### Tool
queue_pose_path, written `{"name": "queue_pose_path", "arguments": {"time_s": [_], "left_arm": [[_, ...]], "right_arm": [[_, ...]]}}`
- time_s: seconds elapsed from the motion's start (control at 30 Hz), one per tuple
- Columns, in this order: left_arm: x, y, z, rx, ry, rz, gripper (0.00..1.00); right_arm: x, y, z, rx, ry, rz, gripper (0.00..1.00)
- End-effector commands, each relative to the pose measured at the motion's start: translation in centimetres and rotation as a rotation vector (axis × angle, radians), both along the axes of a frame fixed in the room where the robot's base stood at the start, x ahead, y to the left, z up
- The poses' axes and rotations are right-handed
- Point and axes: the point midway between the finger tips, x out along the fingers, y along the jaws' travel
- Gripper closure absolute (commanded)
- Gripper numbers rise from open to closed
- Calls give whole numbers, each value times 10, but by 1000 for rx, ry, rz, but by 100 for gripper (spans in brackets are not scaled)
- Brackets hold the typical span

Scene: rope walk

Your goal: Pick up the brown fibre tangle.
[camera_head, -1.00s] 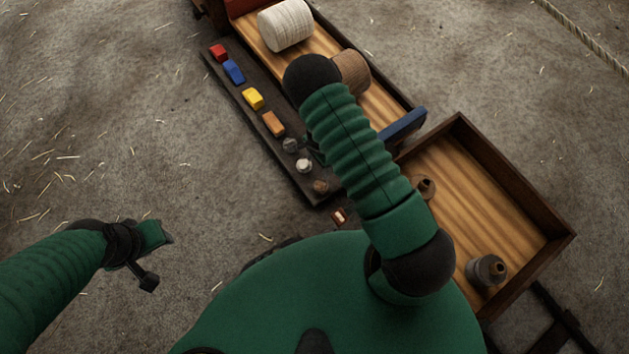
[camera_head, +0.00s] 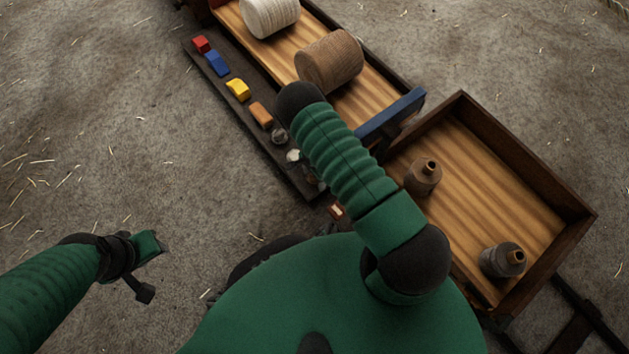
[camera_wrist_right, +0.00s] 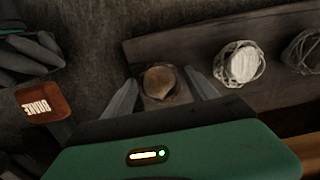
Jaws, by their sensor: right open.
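The brown fibre tangle (camera_wrist_right: 160,81), a small round bundle, lies on the dark ledge in the right wrist view. My right gripper (camera_wrist_right: 161,76) is open, with one finger on each side of the tangle; whether they touch it I cannot tell. In the head view my right arm largely hides the tangle and the gripper, at the near end of the ledge (camera_head: 218,88). A white tangle (camera_wrist_right: 240,63) and a grey tangle (camera_wrist_right: 304,50) lie beside it on the ledge. My left gripper (camera_head: 150,268) is over the ground at the left, away from the ledge.
A cart bed holds a white spool (camera_head: 268,15) and a brown spool (camera_head: 329,61). A wooden tray (camera_head: 520,160) holds two bottles.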

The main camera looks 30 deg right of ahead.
Motion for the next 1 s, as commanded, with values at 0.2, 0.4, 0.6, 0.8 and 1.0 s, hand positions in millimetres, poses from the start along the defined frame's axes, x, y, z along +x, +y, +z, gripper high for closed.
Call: {"name": "queue_pose_path", "arguments": {"time_s": [0.2,0.4,0.6,0.8,1.0], "left_arm": [[0,0,-3,0,-1,0,64],[0,0,-3,0,-1,0,64],[0,0,-3,0,-1,0,64],[0,0,-3,0,-1,0,64],[0,0,5,0,0,0,64]], "right_arm": [[0,0,-5,0,-1,2,33],[0,0,-5,0,0,1,57],[0,0,-5,0,0,1,83],[0,0,-5,0,0,1,98],[1,0,6,0,-1,1,98]]}}
